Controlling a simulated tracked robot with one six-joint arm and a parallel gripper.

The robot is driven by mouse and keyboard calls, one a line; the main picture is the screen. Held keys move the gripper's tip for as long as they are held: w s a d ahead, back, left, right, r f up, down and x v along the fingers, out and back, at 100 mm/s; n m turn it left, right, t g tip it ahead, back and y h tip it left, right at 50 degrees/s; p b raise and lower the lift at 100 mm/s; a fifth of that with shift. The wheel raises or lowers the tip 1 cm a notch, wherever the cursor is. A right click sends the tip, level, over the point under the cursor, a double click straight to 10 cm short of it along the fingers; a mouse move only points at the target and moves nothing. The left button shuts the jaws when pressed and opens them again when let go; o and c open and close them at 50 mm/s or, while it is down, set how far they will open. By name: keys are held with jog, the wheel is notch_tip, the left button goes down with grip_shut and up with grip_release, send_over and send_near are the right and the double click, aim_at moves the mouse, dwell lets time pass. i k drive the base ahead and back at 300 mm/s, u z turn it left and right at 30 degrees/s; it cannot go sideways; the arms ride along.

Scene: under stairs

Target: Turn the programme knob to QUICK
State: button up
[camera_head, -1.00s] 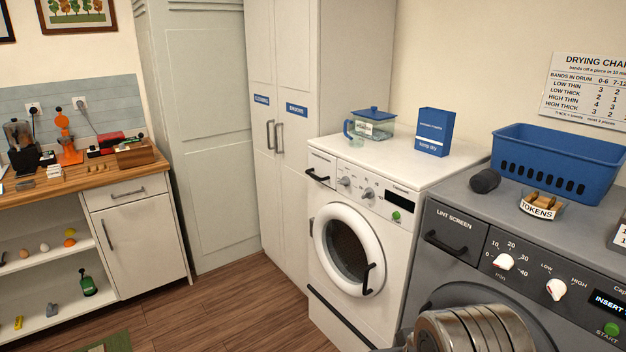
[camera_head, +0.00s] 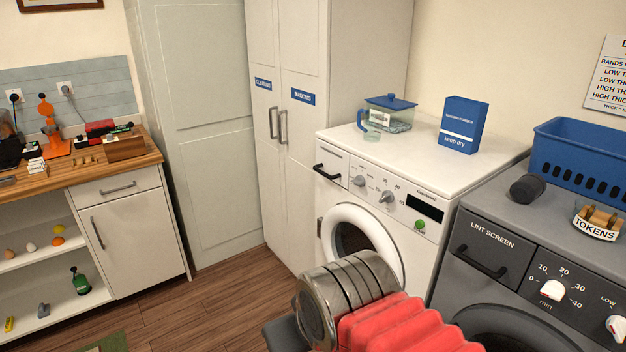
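The white washing machine (camera_head: 420,170) stands in the middle of the view with its front panel facing me. The panel has two grey knobs, a left knob (camera_head: 360,180) and a right knob (camera_head: 386,196). Small marks surround them, too fine to read for certain, so I cannot tell which is the programme knob or where QUICK is. A dark display and a green button (camera_head: 420,224) are to their right. My arm, a ringed metal section with red ribbed covering, is in front of the machine's lower door, apart from the knobs. My gripper's fingers do not show.
A blue box (camera_head: 463,125) and a lidded glass container (camera_head: 389,112) stand on the washer. A grey dryer (camera_head: 500,235) with a blue basket (camera_head: 580,165) and a token holder (camera_head: 597,222) is at right. Tall cupboards are behind left; a wooden-topped bench (camera_head: 70,170) is at far left.

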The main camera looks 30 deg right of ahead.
aim_at(359, 181)
jog(key=u, duration=0.35)
jog(key=i, duration=1.05)
jog(key=u, duration=0.25)
